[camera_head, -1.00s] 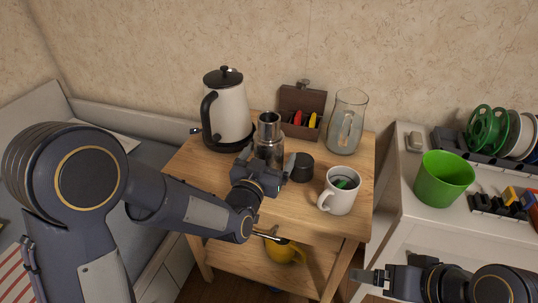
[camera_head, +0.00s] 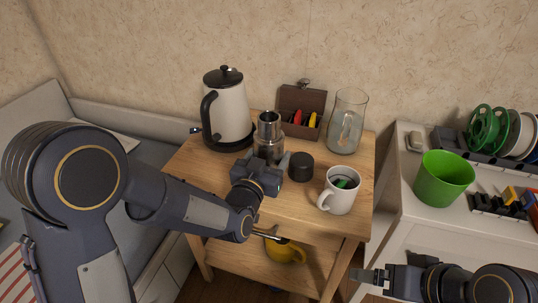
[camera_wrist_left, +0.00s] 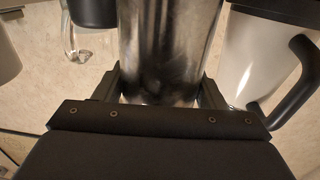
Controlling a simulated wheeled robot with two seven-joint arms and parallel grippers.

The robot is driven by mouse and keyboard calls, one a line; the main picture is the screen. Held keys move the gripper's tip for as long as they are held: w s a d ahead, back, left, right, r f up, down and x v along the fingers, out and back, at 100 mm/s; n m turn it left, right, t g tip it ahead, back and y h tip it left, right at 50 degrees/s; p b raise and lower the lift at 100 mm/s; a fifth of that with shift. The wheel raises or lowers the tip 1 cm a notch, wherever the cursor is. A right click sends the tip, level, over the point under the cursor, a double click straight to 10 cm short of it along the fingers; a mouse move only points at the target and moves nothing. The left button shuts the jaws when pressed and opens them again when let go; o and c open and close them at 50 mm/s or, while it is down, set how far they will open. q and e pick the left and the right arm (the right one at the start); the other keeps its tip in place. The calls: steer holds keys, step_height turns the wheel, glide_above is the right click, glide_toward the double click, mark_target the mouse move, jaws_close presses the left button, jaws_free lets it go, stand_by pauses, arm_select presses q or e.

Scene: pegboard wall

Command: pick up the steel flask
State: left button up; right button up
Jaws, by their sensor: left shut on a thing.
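The steel flask (camera_head: 268,130) is a shiny metal cylinder with an open top. It stands upright on the wooden table between the kettle and a black cap (camera_head: 301,167). My left gripper (camera_head: 268,161) is shut on its lower body, with a finger on each side. In the left wrist view the flask (camera_wrist_left: 168,45) fills the middle between the two fingers (camera_wrist_left: 163,88). Its base is hidden behind my gripper in the head view, so I cannot tell if it touches the table. My right gripper (camera_head: 368,276) is low at the right, apart from the table; its jaw opening is unclear.
A white kettle (camera_head: 231,108) stands close left of the flask. A glass jug (camera_head: 346,125), an open box (camera_head: 301,103) with colored items and a white mug (camera_head: 337,194) are to the right. A green bin (camera_head: 441,181) stands on the white cabinet. The table's front left is clear.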

arm_select(q)
steer(key=shift+r, duration=0.3)
